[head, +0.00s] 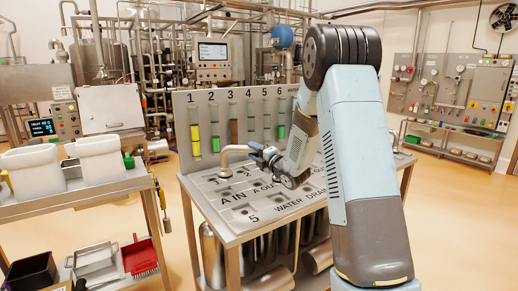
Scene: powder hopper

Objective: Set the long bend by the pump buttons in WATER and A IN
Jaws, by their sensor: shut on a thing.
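A shiny steel bend (233,149) arches over the back left part of the flow plate (216,187). Its left leg comes down at a back-row port behind the A IN label (233,197); I cannot tell whether it is seated. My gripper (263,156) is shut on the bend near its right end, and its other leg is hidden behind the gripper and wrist. The WATER label (287,210) is at the plate's front middle, with the bend apart from it. My forearm covers the plate's right side. I cannot make out the pump buttons.
A numbered back panel (214,112) with coloured tubes stands right behind the plate. A bench (100,190) with white containers (98,158) is at the left. Steel vessels (262,255) stand under the plate. A red dustpan (138,255) is low left. Floor between the benches is clear.

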